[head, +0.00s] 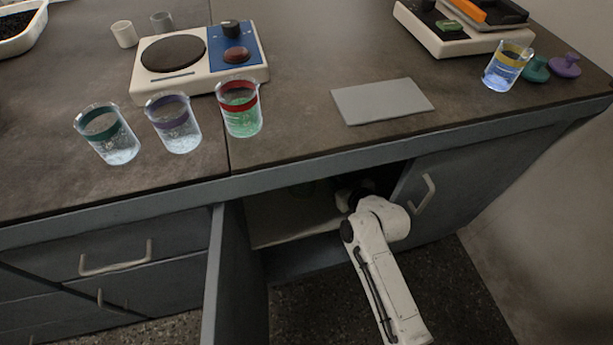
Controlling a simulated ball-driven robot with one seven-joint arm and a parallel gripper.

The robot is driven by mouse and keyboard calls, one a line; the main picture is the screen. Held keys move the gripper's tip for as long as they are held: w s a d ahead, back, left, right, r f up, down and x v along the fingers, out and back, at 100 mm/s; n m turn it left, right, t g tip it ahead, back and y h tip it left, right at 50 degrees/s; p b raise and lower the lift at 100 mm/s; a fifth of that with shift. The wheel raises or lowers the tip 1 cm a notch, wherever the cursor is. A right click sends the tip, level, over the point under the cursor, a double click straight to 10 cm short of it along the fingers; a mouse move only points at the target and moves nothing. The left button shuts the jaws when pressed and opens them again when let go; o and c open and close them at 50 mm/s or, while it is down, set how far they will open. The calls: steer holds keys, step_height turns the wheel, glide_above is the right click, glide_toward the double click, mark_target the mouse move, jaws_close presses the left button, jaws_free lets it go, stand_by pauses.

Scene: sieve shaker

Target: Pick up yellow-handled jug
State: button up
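I see no yellow-handled jug in the head view. My white arm reaches into the open cabinet (280,228) under the counter. Its dark end (352,192) is in the shadow below the counter edge. My gripper's fingers are hidden, so I cannot see whether they are open, shut or holding anything. A faint greenish shape shows in the dark of the cabinet, left of the arm's end; I cannot tell what it is. A beaker with a yellow band (507,66) and bluish contents stands upright on the counter at the right; no handle shows on it.
The cabinet's open door (233,285) juts out left of my arm. Beakers with teal (108,134), purple (173,123) and red (240,107) bands stand near the counter's front edge. A grey plate (382,101) lies to their right. A hotplate-like device (198,60) stands behind.

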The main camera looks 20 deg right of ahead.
steer(key=b+x, duration=0.1)
steer(key=x, duration=0.3)
steer(key=shift+w+f, duration=0.15)
jaws_close()
stand_by(0.4)
